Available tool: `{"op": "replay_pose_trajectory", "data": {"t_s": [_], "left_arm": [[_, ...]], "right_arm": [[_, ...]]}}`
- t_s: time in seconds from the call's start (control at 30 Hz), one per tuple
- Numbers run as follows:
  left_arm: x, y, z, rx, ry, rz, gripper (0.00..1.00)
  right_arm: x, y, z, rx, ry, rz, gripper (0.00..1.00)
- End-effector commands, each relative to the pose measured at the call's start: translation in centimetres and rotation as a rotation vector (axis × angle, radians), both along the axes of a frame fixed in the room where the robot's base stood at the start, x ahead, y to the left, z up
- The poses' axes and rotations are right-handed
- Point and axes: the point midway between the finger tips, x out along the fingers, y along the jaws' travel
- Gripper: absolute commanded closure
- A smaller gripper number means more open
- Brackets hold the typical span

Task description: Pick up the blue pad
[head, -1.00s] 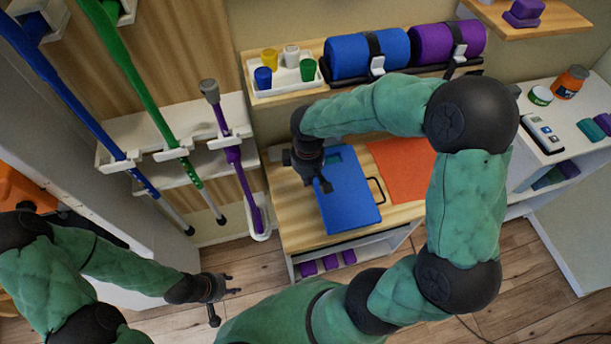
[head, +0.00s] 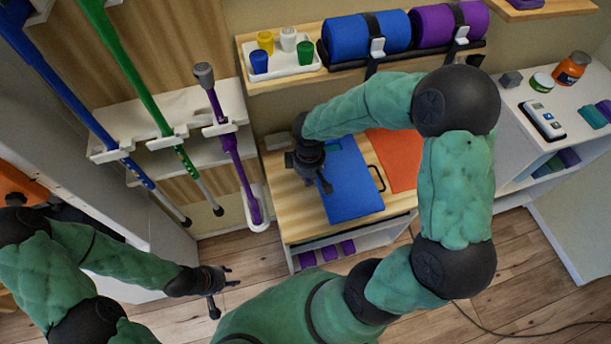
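The blue pad (head: 352,196) lies flat on the wooden top of a low cabinet, with a dark handle loop (head: 377,178) on its right side and a teal patch near its far edge. My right gripper (head: 322,187) is above the pad's left part, pointing down and covering some of it. Its fingers overlap in this view, so I cannot tell their opening or whether they touch the pad. My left gripper (head: 226,289) is low at the left over the floor, with its fingers apart and empty.
An orange pad (head: 396,158) lies right of the blue pad. A shelf above holds a white tray (head: 284,68) of small cups and blue and purple rolls (head: 366,35). Canes hang at the left. A white shelf unit (head: 540,152) stands at the right.

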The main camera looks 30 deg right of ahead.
Motion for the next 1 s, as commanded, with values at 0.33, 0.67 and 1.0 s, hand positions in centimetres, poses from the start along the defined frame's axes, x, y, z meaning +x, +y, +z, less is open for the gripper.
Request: {"op": "replay_pose_trajectory", "data": {"t_s": [0.33, 0.67, 1.0], "left_arm": [[0.0, 0.0, 0.3, 0.0, 0.0, 0.0, 0.6], [0.0, 0.0, 1.2, 0.0, 0.0, 0.0, 0.6], [0.0, 0.0, 4.7, 0.0, 0.0, 0.0, 0.6]], "right_arm": [[-0.9, -0.5, 0.0, -0.001, 0.001, 0.0, 1.0], [-0.7, -0.5, 1.2, 0.0, 0.0, 0.0, 1.0], [0.3, -0.1, 5.3, -0.001, -0.001, 0.0, 1.0]]}}
